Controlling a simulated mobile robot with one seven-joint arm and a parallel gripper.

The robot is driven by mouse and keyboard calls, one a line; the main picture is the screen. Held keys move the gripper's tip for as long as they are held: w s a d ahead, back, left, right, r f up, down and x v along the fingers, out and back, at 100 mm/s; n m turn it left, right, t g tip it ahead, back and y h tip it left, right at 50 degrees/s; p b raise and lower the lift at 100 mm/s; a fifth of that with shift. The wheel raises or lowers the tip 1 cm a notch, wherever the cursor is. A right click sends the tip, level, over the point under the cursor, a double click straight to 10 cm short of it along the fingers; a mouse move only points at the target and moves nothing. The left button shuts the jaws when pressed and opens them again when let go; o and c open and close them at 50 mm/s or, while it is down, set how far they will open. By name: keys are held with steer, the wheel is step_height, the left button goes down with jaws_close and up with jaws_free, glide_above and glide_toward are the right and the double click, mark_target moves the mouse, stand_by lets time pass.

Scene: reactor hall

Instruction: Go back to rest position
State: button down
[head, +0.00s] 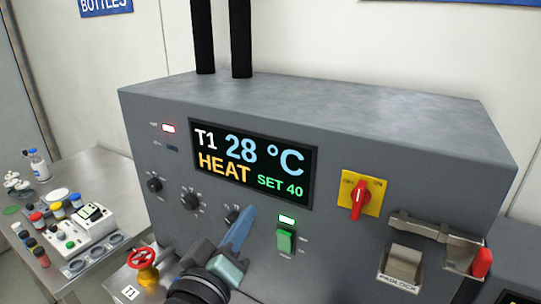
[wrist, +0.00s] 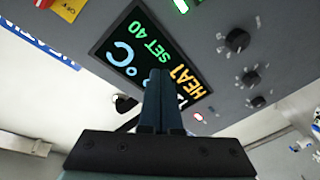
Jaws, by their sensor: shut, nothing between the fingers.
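My gripper (head: 249,213) is in front of the grey control cabinet (head: 330,97) in the head view, below the display and beside a small black knob (head: 232,215). Its two fingers are together with nothing between them. They also show shut in the wrist view (wrist: 160,76), in front of the display (wrist: 130,38). The display reads T1 28 °C, HEAT, SET 40 in the head view (head: 252,163). I cannot tell whether the fingertips touch the panel; they seem apart from it in the wrist view.
A green rocker switch (head: 286,241), a red rotary switch on a yellow plate (head: 359,200) and a padlock holder (head: 404,262) are on the panel. A red valve wheel (head: 141,258) stands low left. A steel table (head: 92,168) with bottles and jars is at left.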

steer(key=s+d+r+m+t+y, duration=0.1)
steer(key=s+d+r+m+t, duration=0.15)
steer(key=r, duration=0.75)
steer(key=s+d+r+m+t+y, duration=0.1)
steer(key=s+r+m+t, duration=0.15)
steer(key=r, duration=0.75)
steer(key=s+r+t+y, duration=0.3)
steer(key=s+r+t, duration=0.2)
steer(key=s+r, duration=0.3)
step_height(320, 180, up, 4)
steer(key=shift+s+d+f, duration=0.25)
steer(key=shift+s+d, duration=0.15)
steer(key=shift+d, duration=0.05)
